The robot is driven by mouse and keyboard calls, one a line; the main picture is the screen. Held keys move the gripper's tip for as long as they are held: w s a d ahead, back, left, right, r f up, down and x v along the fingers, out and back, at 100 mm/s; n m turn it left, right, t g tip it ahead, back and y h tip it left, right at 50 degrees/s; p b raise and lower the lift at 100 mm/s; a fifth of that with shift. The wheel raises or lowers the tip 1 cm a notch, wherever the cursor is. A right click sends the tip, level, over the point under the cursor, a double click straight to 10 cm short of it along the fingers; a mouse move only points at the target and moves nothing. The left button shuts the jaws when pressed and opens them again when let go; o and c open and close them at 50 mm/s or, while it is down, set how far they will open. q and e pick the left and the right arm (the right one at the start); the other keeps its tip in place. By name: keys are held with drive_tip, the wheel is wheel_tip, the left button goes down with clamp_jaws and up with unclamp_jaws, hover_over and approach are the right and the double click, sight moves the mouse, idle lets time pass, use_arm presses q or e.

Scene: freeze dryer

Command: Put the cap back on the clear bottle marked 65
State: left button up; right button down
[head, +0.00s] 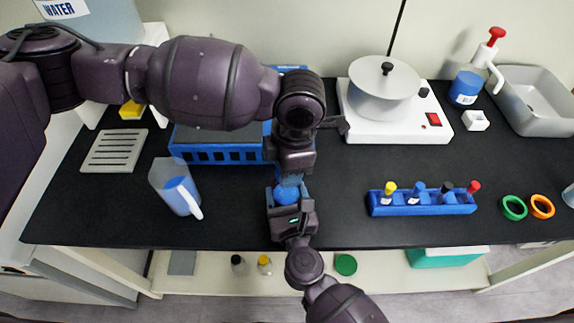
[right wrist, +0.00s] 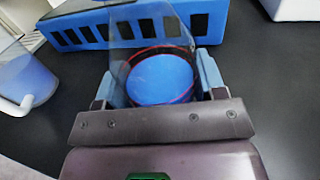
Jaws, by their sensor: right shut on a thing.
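A clear vessel with blue liquid and a red line, likely the clear bottle (right wrist: 160,78), sits between the light-blue finger pads of my right gripper (right wrist: 158,88) in the right wrist view. In the head view its blue content (head: 286,194) shows between my two grippers, and my right gripper (head: 287,197) is shut on it from the front. My left gripper (head: 290,178) points down just above and behind it; its fingertips are mostly hidden, so I cannot tell whether it holds anything. I cannot read the marking 65 or make out the cap.
A blue rack (head: 222,153) stands behind. A jug (head: 178,188) of blue liquid is at left. A blue holder (head: 422,208) with several colour-capped vials, green (head: 513,208) and orange (head: 542,207) rings are at right. A hot plate (head: 400,125) carries a pot (head: 383,95).

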use_arm(q)
drive_tip(key=o, duration=0.9)
drive_tip(key=shift+r, duration=2.3)
drive_tip(key=shift+c, duration=0.3)
